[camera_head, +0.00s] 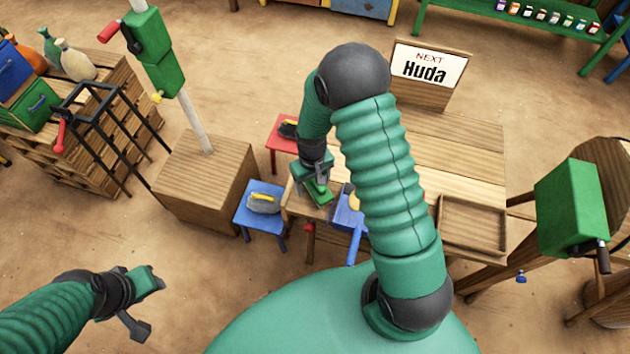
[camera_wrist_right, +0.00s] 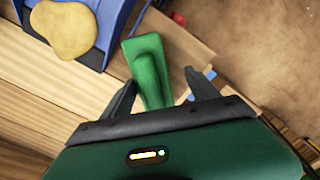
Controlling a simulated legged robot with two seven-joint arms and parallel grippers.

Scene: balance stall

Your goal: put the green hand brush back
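The green hand brush (camera_head: 318,193) is at the left end of the wooden table (camera_head: 455,150), just below my right gripper (camera_head: 312,182). In the right wrist view the brush (camera_wrist_right: 148,62) stands out between the two dark fingers of my right gripper (camera_wrist_right: 162,90). The fingers are apart, with a gap showing on the brush's right side; the left finger is close to it. I cannot tell whether the brush touches the tabletop. My left gripper (camera_head: 150,303) is open and empty above the floor at lower left.
A blue dustpan (camera_head: 346,214) with a yellow lump (camera_wrist_right: 70,28) lies beside the brush. A blue stool (camera_head: 245,217) and a red stool (camera_head: 282,142), each bearing an object, stand left of the table. A wooden tray (camera_head: 470,243) is at the table's right.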

